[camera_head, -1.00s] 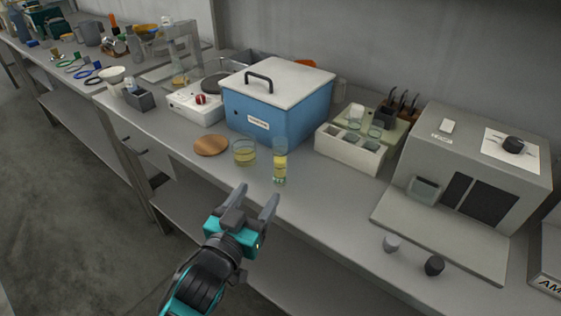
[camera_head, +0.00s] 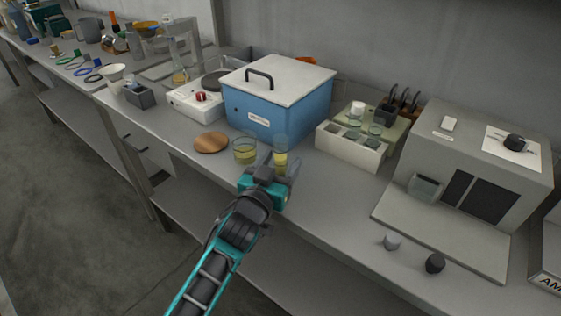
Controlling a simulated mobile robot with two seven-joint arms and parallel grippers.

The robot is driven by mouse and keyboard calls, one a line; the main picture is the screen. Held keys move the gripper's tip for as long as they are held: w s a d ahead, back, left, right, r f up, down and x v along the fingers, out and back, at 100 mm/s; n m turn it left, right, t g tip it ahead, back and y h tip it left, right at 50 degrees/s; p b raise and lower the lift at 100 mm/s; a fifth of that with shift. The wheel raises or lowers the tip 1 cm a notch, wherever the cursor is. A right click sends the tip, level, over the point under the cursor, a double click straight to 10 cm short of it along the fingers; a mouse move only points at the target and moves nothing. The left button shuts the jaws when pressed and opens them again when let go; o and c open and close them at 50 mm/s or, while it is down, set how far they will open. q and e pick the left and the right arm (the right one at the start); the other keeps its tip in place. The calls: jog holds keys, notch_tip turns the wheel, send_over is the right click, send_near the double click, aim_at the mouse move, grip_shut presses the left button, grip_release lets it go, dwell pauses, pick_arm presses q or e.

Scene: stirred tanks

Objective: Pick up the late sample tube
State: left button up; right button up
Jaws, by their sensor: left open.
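A clear tube with yellow liquid (camera_head: 281,146), seemingly the sample tube, stands upright on the bench in front of the blue box. My left gripper (camera_head: 278,161) is open at the tube, with its fingers near the tube's two sides. The gripper hides the tube's lower part, and I cannot tell whether a finger touches it. A wider glass beaker with yellow liquid (camera_head: 244,151) stands close on the left of the tube. My right gripper is not in view.
A blue box with a white lid (camera_head: 285,108) stands behind the tube. A round wooden disc (camera_head: 211,142) lies to the left. A white rack (camera_head: 348,152) and a grey instrument (camera_head: 470,165) stand to the right.

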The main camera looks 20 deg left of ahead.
pick_arm(q)
jog(key=c, duration=1.1)
jog(key=shift+o, duration=0.2)
notch_tip(320, 180, up, 20)
jog(key=p, duration=0.3)
jog(key=shift+p, duration=0.35)
